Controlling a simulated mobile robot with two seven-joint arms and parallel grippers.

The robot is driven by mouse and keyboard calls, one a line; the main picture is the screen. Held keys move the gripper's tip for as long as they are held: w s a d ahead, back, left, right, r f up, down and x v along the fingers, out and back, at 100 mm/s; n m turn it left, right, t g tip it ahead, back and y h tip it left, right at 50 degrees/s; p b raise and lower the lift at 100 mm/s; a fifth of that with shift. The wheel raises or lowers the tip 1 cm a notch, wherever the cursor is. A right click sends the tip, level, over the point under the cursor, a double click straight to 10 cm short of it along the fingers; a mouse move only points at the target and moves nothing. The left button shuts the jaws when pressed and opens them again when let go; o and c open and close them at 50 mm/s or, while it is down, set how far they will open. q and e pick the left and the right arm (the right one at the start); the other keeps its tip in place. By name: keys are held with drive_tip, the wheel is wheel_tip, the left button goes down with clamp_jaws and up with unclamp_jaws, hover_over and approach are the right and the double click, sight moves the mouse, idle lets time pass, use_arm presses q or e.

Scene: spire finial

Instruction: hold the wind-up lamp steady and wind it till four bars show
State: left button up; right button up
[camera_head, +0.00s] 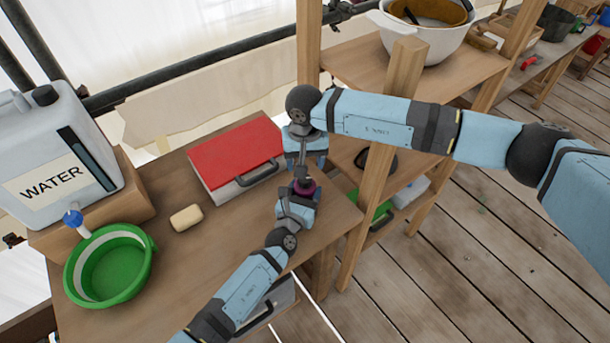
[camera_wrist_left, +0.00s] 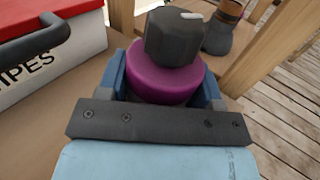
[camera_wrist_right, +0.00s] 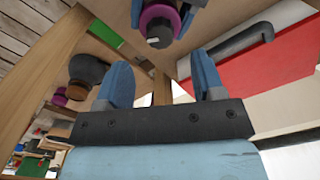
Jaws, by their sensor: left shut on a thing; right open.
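The wind-up lamp is a short purple body (camera_head: 306,186) with a dark knob on top, near the table's right end. In the left wrist view its purple body (camera_wrist_left: 165,85) sits between my left fingers, and the dark faceted knob (camera_wrist_left: 175,40) carries a white mark. My left gripper (camera_head: 302,193) is shut on the purple body. My right gripper (camera_head: 302,160) is open and empty, just beyond and above the lamp. In the right wrist view the lamp (camera_wrist_right: 158,22) is past the open fingertips (camera_wrist_right: 162,75), apart from them. No lit bars can be made out.
A red-lidded wipes box (camera_head: 238,155) with a dark handle lies just left of the grippers. A soap bar (camera_head: 187,217), green basin (camera_head: 110,265) and water canister (camera_head: 55,150) stand further left. A wooden shelf post (camera_head: 380,160) rises close on the right.

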wheel_tip(320, 180, down, 6)
drive_tip(key=shift+f, duration=0.1)
drive_tip(key=shift+c, duration=0.3)
drive_tip(key=c, duration=0.9)
drive_tip(key=shift+m, duration=0.3)
